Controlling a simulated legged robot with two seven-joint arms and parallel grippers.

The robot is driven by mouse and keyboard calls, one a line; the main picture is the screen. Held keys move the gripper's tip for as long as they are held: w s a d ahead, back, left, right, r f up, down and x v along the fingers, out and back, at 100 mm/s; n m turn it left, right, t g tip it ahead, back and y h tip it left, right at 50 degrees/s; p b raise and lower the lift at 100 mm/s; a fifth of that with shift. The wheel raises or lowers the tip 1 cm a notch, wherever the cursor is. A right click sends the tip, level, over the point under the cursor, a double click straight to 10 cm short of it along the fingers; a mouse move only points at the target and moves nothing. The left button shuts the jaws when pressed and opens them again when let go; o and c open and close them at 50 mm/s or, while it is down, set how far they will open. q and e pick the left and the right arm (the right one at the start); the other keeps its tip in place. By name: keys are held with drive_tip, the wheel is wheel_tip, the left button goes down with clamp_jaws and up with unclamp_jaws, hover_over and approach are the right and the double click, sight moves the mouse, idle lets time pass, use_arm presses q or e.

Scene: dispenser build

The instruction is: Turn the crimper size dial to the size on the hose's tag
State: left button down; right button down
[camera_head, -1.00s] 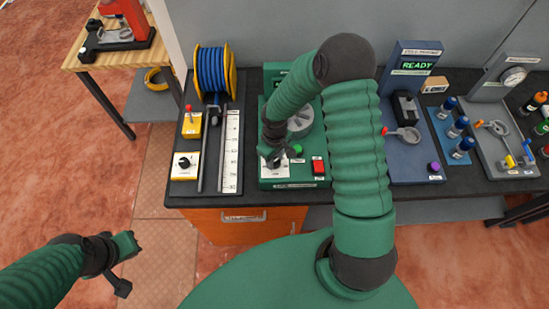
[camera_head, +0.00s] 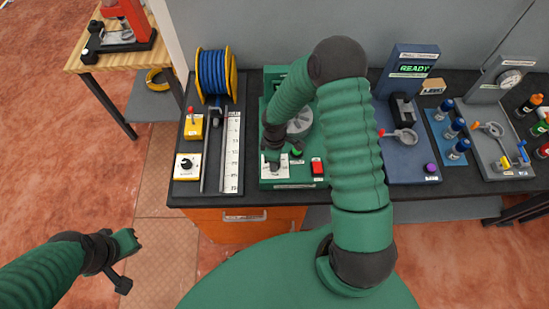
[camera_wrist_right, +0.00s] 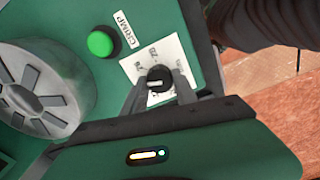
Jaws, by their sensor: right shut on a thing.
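The crimper (camera_head: 285,184) is a green machine on the bench, with a grey die head (camera_wrist_right: 42,88) that has radial slots. Its size dial (camera_wrist_right: 158,77) is a black knob with a white pointer line on a white plate (camera_wrist_right: 173,52) with several printed marks, too blurred to read surely. My right gripper (camera_wrist_right: 157,92) is shut on the dial, one finger on each side of it. In the head view my right gripper (camera_head: 274,160) hides most of the dial. My left gripper (camera_head: 126,262) is empty, off the bench at lower left; its jaws are too small to judge. I cannot make out the hose's tag.
A green CRIMP button (camera_wrist_right: 100,43) and a red button (camera_head: 317,167) sit close to the dial. A hose reel (camera_head: 217,74), a ruler strip (camera_head: 232,150) and a yellow-edged dial box (camera_head: 187,166) stand to the left. A blue machine (camera_head: 410,150) stands to the right.

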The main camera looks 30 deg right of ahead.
drive_tip(key=shift+w+r+n+p, duration=0.15)
drive_tip(key=shift+n+p, duration=0.3)
drive_tip(key=shift+n, duration=0.75)
drive_tip(key=c, duration=1.1)
unclamp_jaws()
drive_tip(key=shift+c, duration=0.2)
drive_tip(key=shift+o, duration=0.9)
wheel_tip(320, 180, up, 16)
drive_tip(key=b, duration=0.1)
drive_tip(key=shift+r, duration=0.25)
drive_tip(key=shift+d, duration=0.1)
